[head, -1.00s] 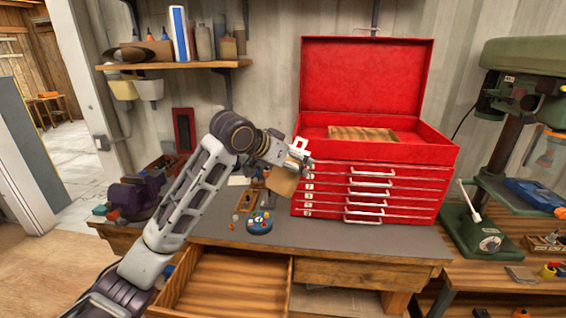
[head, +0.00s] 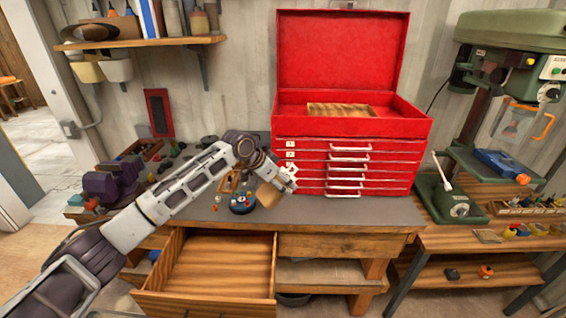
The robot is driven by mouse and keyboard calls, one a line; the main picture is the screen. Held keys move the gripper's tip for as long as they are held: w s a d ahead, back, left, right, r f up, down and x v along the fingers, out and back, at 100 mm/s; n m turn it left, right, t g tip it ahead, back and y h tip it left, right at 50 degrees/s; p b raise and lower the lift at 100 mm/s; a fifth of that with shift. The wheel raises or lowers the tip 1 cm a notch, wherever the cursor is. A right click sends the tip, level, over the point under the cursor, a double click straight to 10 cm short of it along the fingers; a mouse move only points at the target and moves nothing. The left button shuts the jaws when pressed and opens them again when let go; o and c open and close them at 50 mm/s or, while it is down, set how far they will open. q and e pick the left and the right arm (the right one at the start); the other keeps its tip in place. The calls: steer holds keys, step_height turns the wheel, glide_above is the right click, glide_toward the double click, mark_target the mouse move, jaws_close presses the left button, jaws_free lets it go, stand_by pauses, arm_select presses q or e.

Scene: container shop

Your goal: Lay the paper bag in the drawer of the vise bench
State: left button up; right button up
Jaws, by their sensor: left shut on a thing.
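My left gripper (head: 284,180) is shut on the brown paper bag (head: 269,195), in front of the left side of the red tool chest. The bag hangs below the fingers, above the bench top, and the gripper and arm partly hide it. The vise bench (head: 345,214) has a dark grey top, with a purple vise (head: 112,183) at its left end. Its wooden drawer (head: 222,262) is pulled open below the top, and the part of its inside that shows is empty. My right gripper is not in view.
The red tool chest (head: 352,128) stands open-lidded on the bench. A round blue object (head: 241,204) with coloured spots lies near the bag. A green drill press (head: 445,195) stands at right. A loaded shelf (head: 140,42) hangs at upper left. The bench top's right front is clear.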

arm_select(q)
steer(key=s+a+f+m+g+y, duration=0.1)
steer(key=s+a+f, duration=0.2)
steer(key=f, duration=0.5)
steer(key=s+a+f+m+g+y, duration=0.15)
steer(key=s+f, duration=0.25)
steer(key=f, duration=0.4)
steer(key=s+a+f+m+g, duration=0.1)
steer(key=s+a+f, duration=0.2)
steer(key=f, duration=0.5)
steer(key=s+a+f+m+y, duration=0.2)
steer(key=s+a+m+y, duration=0.1)
steer(key=s+a, duration=0.2)
steer(key=shift+s+a, duration=0.35)
steer(key=shift+s, duration=0.85)
steer(key=shift+f+g+y, duration=0.1)
steer(key=shift+g+y, duration=0.15)
steer(key=shift+a, duration=0.1)
